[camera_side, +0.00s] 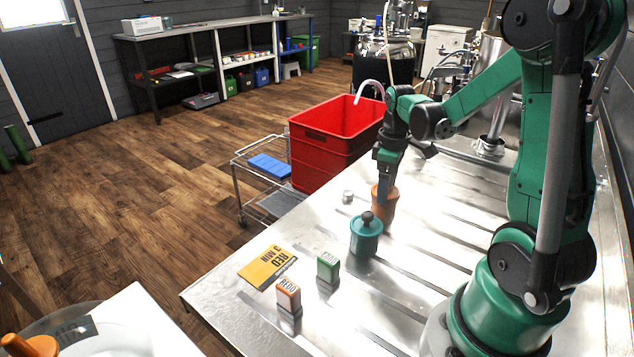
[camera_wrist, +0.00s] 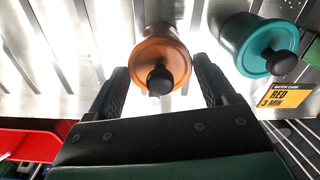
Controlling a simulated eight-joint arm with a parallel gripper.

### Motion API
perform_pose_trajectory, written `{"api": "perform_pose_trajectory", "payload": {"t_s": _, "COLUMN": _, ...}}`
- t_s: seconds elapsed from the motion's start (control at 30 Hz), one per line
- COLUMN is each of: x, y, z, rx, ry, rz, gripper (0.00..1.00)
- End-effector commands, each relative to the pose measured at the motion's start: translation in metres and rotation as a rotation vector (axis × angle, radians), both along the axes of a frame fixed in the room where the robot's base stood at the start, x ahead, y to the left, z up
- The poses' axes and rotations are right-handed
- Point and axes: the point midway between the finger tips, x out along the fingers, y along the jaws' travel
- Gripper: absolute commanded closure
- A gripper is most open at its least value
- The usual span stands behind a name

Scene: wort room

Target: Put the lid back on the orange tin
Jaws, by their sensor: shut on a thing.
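The orange tin (camera_side: 383,212) stands upright on the metal table, below my gripper (camera_side: 385,190). Its orange lid (camera_wrist: 152,57), with a black knob (camera_wrist: 160,80), shows in the wrist view between the two fingers of my gripper (camera_wrist: 163,88). My gripper is shut on the lid from either side. The lid lines up with the mouth of the tin and covers it; I cannot tell whether it is fully seated. In the side view the fingers hide most of the lid.
A teal lidded tin (camera_side: 366,240) stands close by, nearer the side camera. A yellow batch card (camera_side: 266,266) reads RED 3 MIN. A green block (camera_side: 327,268), an orange block (camera_side: 288,297) and a small silver piece (camera_side: 347,197) are on the table. A red bin (camera_side: 325,150) stands beyond the edge.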

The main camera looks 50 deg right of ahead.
Motion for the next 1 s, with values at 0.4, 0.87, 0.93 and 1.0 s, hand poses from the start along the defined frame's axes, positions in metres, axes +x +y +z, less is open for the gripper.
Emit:
{"api": "perform_pose_trajectory", "payload": {"t_s": 0.4, "x": 0.0000, "y": 0.0000, "z": -0.0004, "rx": 0.000, "ry": 0.000, "rz": 0.000, "gripper": 0.73}}
{"api": "perform_pose_trajectory", "payload": {"t_s": 0.87, "x": 0.0000, "y": 0.0000, "z": 0.0001, "rx": 0.000, "ry": 0.000, "rz": 0.000, "gripper": 0.00}}
{"api": "perform_pose_trajectory", "payload": {"t_s": 0.93, "x": 0.0000, "y": 0.0000, "z": 0.0025, "rx": 0.000, "ry": 0.000, "rz": 0.000, "gripper": 0.00}}
{"api": "perform_pose_trajectory", "payload": {"t_s": 1.0, "x": 0.0001, "y": -0.0001, "z": 0.0065, "rx": 0.000, "ry": 0.000, "rz": 0.000, "gripper": 0.00}}
